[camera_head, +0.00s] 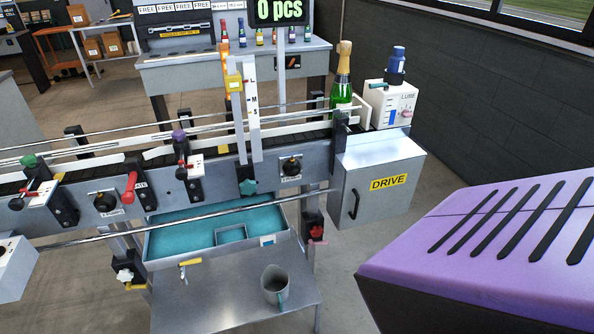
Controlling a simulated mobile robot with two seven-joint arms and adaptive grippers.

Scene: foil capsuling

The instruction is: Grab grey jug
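The grey jug (273,287) stands upright on a grey metal shelf (195,302) at the bottom of the view, below the conveyor. Its open top faces up, and a teal handle or stripe shows on its front right side. Neither of my grippers is in view, so I cannot see whether they are open or shut. Nothing is seen touching the jug.
Above the shelf is a teal tray (190,236) under the conveyor (150,167). A drive box (378,190) stands right of it, with a green bottle (341,90) above. A purple slotted housing (490,240) fills the lower right.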

